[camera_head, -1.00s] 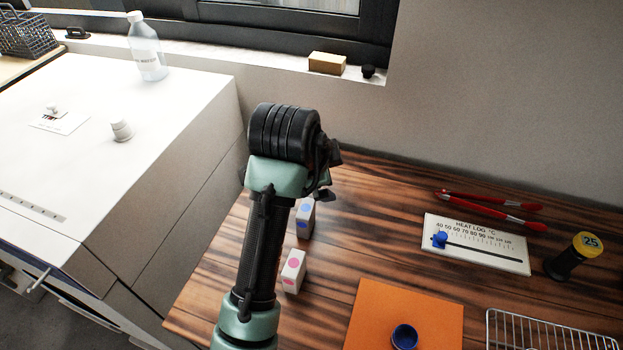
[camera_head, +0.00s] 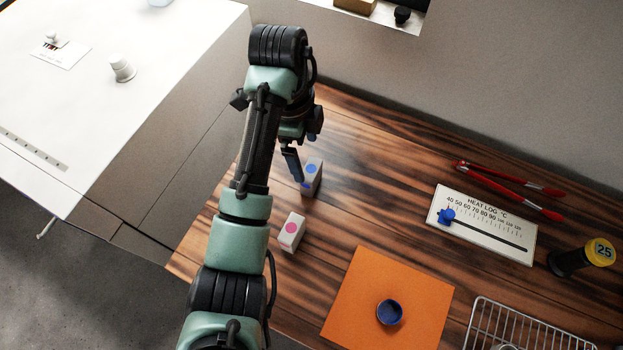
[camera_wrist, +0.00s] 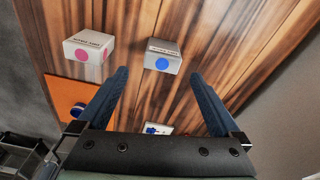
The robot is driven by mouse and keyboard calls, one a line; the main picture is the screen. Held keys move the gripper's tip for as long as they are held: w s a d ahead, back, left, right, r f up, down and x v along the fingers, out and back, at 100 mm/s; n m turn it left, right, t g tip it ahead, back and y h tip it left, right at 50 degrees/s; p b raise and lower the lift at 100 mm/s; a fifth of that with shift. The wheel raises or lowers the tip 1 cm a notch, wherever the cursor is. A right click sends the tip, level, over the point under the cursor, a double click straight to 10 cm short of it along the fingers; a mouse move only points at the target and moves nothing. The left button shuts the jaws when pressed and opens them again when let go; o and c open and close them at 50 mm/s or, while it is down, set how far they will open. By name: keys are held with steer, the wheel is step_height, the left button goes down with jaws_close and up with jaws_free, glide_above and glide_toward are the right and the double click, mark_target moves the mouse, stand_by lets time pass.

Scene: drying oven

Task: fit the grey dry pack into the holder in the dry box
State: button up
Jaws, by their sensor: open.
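Two small box-shaped packs stand on the wooden bench. One bears blue dots (camera_head: 312,178) and looks pale grey; the other bears pink dots (camera_head: 291,232) and looks whiter. Both also show in the wrist view, the blue-dotted pack (camera_wrist: 165,50) near the middle and the pink-dotted pack (camera_wrist: 92,43) to its left. My gripper (camera_wrist: 159,75) is open and empty, with the blue-dotted pack ahead between the lines of its fingers. In the head view my gripper (camera_head: 293,168) hangs beside that pack; contact cannot be told. I cannot make out the dry box or its holder.
An orange mat (camera_head: 350,315) holds a blue cap (camera_head: 389,312). A heat log board (camera_head: 490,235), red-handled tools (camera_head: 500,176), a yellow-topped black jar (camera_head: 590,255) and a wire rack (camera_head: 485,315) lie to the right. A white-topped cabinet (camera_head: 130,110) stands left.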

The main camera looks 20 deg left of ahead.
mark_target(311, 169)
steer(key=f, duration=0.5)
steer(key=d+f, duration=0.1)
steer(key=f, duration=0.1)
steer(key=shift+w+f, duration=0.25)
steer(key=c, duration=1.3)
step_height(311, 169, up, 10)
steer(key=p, duration=0.2)
steer(key=shift+r+p, duration=0.1)
steer(key=shift+p, duration=0.2)
steer(key=s+d+f+n+p, duration=0.1)
steer(key=s+d+n, duration=0.1)
steer(key=d+n, duration=0.2)
steer(key=s+d+f+n+y+p, duration=0.1)
steer(key=s+d+n+p, duration=0.1)
steer(key=d+n, duration=0.3)
steer(key=s+d+f+n+t+p, duration=0.1)
steer(key=s+d+f+n, duration=0.1)
steer(key=d+n, duration=0.3)
steer(key=shift+s+n+p, duration=0.35)
steer(key=shift+s+n, duration=0.45)
steer(key=shift+n, duration=0.3)
